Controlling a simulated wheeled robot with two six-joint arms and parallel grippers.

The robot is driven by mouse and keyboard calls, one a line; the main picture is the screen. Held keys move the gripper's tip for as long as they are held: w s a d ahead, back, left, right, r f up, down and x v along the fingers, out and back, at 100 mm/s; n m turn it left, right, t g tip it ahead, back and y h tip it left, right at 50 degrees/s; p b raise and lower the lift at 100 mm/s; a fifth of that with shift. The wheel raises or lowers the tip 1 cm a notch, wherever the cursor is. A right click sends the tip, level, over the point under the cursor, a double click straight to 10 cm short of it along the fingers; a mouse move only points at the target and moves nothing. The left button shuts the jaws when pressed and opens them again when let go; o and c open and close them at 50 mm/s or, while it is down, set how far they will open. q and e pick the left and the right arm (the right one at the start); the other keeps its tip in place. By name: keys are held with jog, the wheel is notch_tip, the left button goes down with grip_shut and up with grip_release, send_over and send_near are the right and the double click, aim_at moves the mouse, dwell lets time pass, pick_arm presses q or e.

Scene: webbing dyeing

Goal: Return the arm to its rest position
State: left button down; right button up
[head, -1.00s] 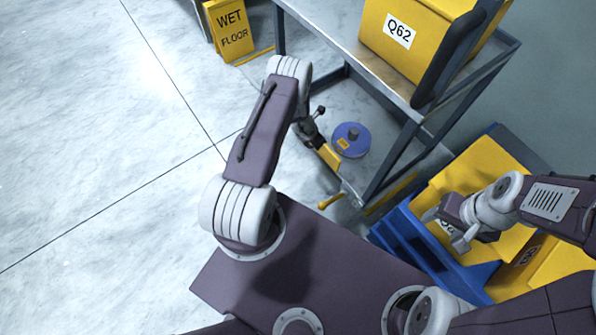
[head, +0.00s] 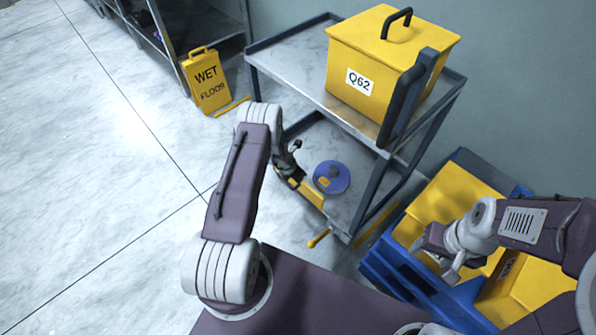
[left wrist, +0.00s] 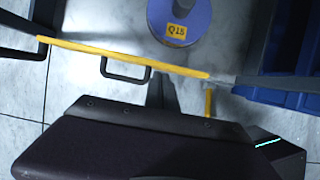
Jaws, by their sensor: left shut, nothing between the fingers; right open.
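My left arm bends out over the floor in the head view. Its small dark gripper (head: 291,168) hangs beyond the elbow, in front of the cart's lower shelf, shut with nothing visible in it. The arm partly hides it. My right gripper (head: 447,266) is at the right in the head view, open and empty, above the yellow bins in the blue crate. The disc (head: 331,177) also shows in the head view.
A metal cart (head: 290,75) carries a yellow lidded box (head: 385,65) labelled Q62. A blue crate (head: 400,275) with yellow bins (head: 455,195) stands at the right. A yellow wet floor sign (head: 207,82) stands at the back left. The floor at the left is clear.

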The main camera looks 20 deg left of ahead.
pick_arm(q)
jog(key=r, duration=0.1)
jog(key=r+p, duration=0.1)
jog(key=r, duration=0.1)
jog(key=shift+w+d, duration=0.1)
jog(key=shift+w, duration=0.2)
pick_arm(e)
notch_tip(320, 180, up, 2)
jog(key=shift+s, duration=0.15)
